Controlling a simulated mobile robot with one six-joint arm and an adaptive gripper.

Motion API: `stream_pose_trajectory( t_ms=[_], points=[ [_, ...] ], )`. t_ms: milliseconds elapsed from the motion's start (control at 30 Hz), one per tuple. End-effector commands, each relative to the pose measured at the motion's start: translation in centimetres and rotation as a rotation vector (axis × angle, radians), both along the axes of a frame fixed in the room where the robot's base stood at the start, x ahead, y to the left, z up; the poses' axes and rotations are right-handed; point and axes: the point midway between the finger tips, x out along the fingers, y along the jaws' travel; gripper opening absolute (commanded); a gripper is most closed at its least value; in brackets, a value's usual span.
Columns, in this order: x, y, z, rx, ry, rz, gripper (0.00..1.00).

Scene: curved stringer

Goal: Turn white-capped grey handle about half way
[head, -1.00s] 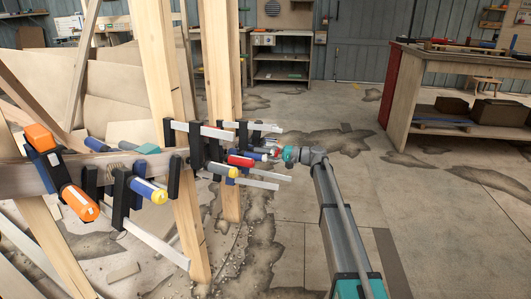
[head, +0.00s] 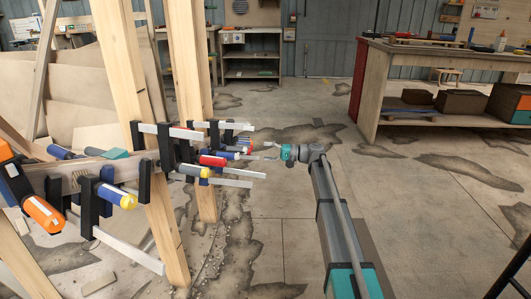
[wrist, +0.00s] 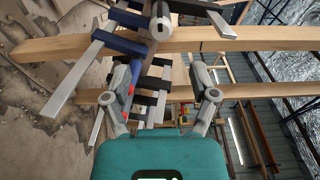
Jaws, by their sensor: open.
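In the wrist view, a grey cylinder with a pale round end (wrist: 162,22) stands at the top centre, ahead of my fingers; it looks like the white-capped grey handle. I cannot tell it apart surely among the clustered clamps in the head view. My gripper (head: 266,151) is open and empty, just right of the clamp cluster. In the wrist view my gripper (wrist: 166,66) has its fingers spread on either side of the clamp bars behind. A gap shows between fingers and handle.
A workbench (head: 420,75) is at right. Floor between is open.

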Motion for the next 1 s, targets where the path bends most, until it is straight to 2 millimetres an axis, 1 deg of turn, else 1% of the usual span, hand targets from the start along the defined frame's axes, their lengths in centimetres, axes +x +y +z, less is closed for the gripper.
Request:
stream_pose_trajectory(
  t_ms=[267, 700, 1000],
  points=[
    [0.0, -0.2, 0.0, 0.000, 0.000, -0.001, 0.75],
    [-0.3, -2.6, 0.0, 0.000, 0.000, -0.001, 0.75],
    [-0.4, -2.7, 0.0, 0.000, 0.000, 0.000, 0.75]
  ],
)
